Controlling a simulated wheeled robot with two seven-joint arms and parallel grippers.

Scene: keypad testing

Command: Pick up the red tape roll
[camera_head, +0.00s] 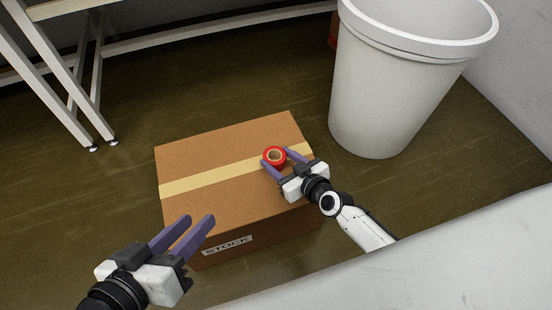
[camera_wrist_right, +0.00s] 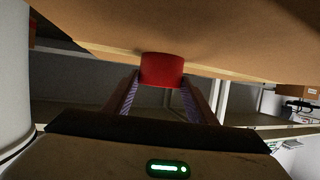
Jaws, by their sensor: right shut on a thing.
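The red tape roll (camera_head: 274,156) is at the right part of the top of a closed cardboard box (camera_head: 222,150). My right gripper (camera_head: 274,157) has its two purple fingers on either side of the roll and is shut on it. In the right wrist view the red roll (camera_wrist_right: 161,70) sits between the fingertips, close to the box's surface (camera_wrist_right: 200,30). I cannot tell whether the roll touches the box. My left gripper (camera_head: 190,236) is open and empty, in front of the box's near left corner.
A large white bin (camera_head: 395,90) stands behind and right of the box. A white-legged table frame (camera_head: 60,75) is at the back left. A pale surface (camera_head: 470,260) fills the lower right. The floor left of the box is clear.

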